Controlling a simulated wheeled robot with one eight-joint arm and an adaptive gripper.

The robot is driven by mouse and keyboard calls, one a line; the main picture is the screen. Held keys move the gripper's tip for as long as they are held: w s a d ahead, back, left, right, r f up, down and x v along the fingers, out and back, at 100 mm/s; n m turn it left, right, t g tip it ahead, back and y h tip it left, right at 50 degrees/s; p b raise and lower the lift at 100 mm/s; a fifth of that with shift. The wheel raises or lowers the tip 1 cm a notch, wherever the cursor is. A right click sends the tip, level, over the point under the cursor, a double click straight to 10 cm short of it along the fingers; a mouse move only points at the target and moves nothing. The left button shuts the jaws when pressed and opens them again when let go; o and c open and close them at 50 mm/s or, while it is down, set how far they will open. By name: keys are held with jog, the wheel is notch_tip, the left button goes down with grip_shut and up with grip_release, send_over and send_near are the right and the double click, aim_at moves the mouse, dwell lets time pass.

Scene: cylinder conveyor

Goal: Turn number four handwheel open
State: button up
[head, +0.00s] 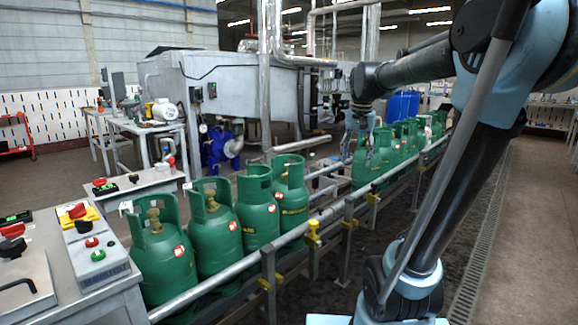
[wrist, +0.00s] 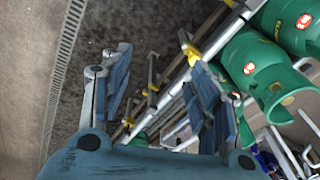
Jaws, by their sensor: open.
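Green gas cylinders stand upright in a row on the conveyor. The near group runs from the front cylinder (head: 163,265) back to the fourth cylinder (head: 291,195). Brass valves show inside the collars of the front two, such as the front valve (head: 154,220). The fourth cylinder's handwheel is hidden by its collar, and no number marks are readable. My gripper (head: 362,118) hangs over the start of the farther group, by a cylinder (head: 364,168). In the wrist view my gripper (wrist: 158,75) is open and empty, its blue fingers wide apart. Cylinders (wrist: 252,62) lie to its right there.
A guard rail (head: 225,273) with yellow clamps (head: 313,232) runs along the conveyor's near side. A control box (head: 92,250) with red and green buttons stands at the left. The floor right of the conveyor is free, with a drain grate (head: 480,240).

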jog(key=w+a+r+m, duration=0.1)
jog(key=w+a+r, duration=0.15)
jog(key=w, duration=0.45)
jog(key=w+a+r+m, duration=0.1)
jog(key=w+a+r, duration=0.1)
jog(key=w+r, duration=0.35)
jog(key=w+a+f+m, duration=0.1)
jog(key=w+a, duration=0.4)
jog(key=w, duration=0.3)
jog(key=w+a+m+g, duration=0.15)
jog(key=w+a, duration=0.25)
jog(key=w, duration=0.4)
jog(key=w+a+f+m, duration=0.1)
jog(key=w+a, duration=0.4)
jog(key=w, duration=0.3)
jog(key=w+a+f+m, duration=0.3)
jog(key=w+a+f, duration=0.4)
jog(key=w+a, duration=0.15)
jog(key=shift+n, duration=0.25)
notch_tip(320, 180, down, 17)
jog(key=shift+r, duration=0.1)
